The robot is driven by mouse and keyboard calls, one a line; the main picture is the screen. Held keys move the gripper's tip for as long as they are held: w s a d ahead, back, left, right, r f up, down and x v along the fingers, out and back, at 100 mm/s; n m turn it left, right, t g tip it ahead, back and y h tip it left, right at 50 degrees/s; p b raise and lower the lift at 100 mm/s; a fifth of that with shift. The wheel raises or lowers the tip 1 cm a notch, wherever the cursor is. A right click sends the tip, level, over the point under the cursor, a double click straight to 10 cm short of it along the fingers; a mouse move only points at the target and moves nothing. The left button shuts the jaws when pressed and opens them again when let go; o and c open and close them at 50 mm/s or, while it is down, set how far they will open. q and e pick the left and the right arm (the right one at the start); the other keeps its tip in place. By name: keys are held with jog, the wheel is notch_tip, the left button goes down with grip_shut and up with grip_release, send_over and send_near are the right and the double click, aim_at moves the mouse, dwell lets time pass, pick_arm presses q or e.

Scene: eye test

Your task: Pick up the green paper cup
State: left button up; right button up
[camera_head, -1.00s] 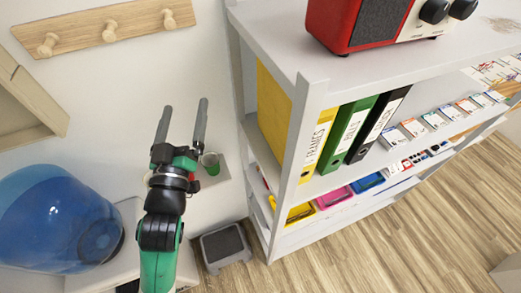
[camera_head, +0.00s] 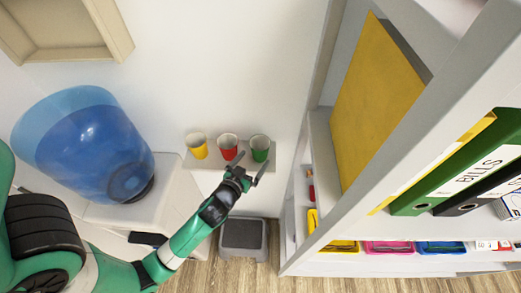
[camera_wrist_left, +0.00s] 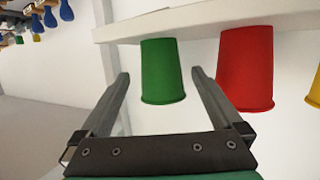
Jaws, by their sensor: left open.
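The green paper cup (camera_head: 260,152) stands at the right end of a row of three on a small white wall shelf (camera_head: 202,178). A red cup (camera_head: 228,152) is in the middle and a yellow cup (camera_head: 198,151) on the left. My left gripper (camera_head: 256,161) is open and empty, close in front of the green cup. In the left wrist view, which looks upside down, the green cup (camera_wrist_left: 163,85) shows between and beyond the open fingers of my left gripper (camera_wrist_left: 160,74). The red cup (camera_wrist_left: 246,65) is close beside one finger. My right gripper is not in view.
A large shelf unit (camera_head: 322,135) with binders and coloured trays is close on the right. A grey step stool (camera_head: 243,238) is on the floor below.

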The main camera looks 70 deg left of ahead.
aim_at(263, 146)
pick_arm(q)
jog(key=shift+x, duration=3.2)
jog(key=shift+s, duration=0.1)
jog(key=c, duration=1.2)
jog(key=shift+r, duration=0.1)
jog(key=shift+r, duration=0.3)
notch_tip(263, 146, up, 3)
jog(key=shift+r+p, duration=0.1)
jog(key=shift+p, duration=0.6)
jog(key=s+d+r+p, duration=0.4)
jog(key=s+d+r, duration=0.5)
jog(key=d, duration=0.1)
jog(key=shift+d, duration=0.4)
